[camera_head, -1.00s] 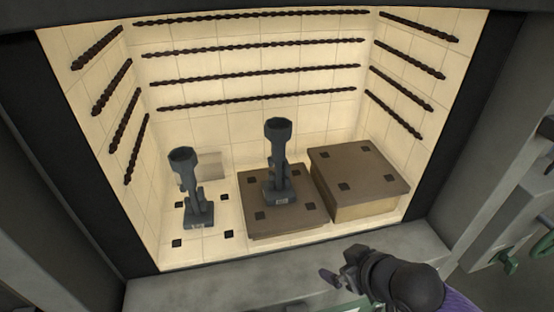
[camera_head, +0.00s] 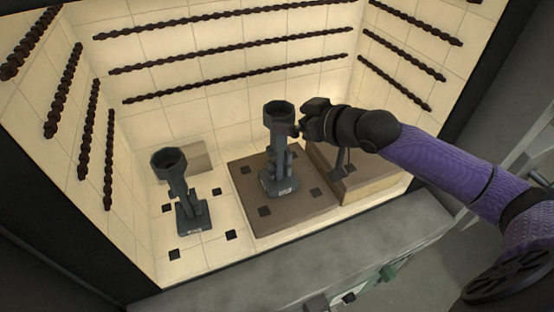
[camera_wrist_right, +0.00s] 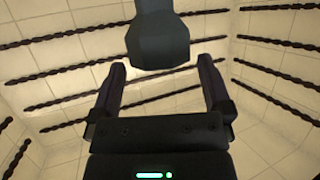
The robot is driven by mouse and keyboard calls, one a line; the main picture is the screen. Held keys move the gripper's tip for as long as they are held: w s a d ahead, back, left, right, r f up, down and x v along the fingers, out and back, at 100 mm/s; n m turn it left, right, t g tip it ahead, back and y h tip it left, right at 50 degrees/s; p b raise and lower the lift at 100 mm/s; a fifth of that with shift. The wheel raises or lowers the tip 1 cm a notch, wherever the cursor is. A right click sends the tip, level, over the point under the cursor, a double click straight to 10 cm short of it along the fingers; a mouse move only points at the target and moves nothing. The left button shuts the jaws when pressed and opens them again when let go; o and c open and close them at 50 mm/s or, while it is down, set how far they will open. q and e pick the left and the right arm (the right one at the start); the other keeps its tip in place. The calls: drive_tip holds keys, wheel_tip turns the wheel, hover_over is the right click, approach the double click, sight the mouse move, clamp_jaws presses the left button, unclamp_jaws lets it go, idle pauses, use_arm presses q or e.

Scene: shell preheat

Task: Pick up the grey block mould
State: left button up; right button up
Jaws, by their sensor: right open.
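Two dark grey moulds, each with a cup on top, a knobbly stem and a block foot with a small pale label, stand upright in the lit furnace chamber. One mould (camera_head: 279,150) stands on the low brown slab (camera_head: 262,222); the other mould (camera_head: 180,190) stands on the tiled floor to its left. My right gripper (camera_head: 306,128) is open and empty, just right of the slab mould's cup. In the right wrist view a mould's cup (camera_wrist_right: 157,42) shows centrally beyond the open fingers (camera_wrist_right: 162,68), with no clear contact. My left gripper is out of view.
A taller brown-topped block (camera_head: 385,165) stands right of the slab, partly behind my right arm. Dark twisted heating rods (camera_head: 230,47) line the pale tiled walls. The grey front ledge (camera_head: 300,265) borders the chamber.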

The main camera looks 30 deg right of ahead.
sight(270, 113)
drive_tip(key=x, duration=0.5)
drive_tip(key=shift+w+r+p, duration=0.15)
drive_tip(key=shift+w+p, duration=0.1)
drive_tip(key=shift+p, duration=0.15)
drive_tip(key=shift+s, duration=0.15)
drive_tip(key=shift+c, duration=0.9)
clamp_jaws()
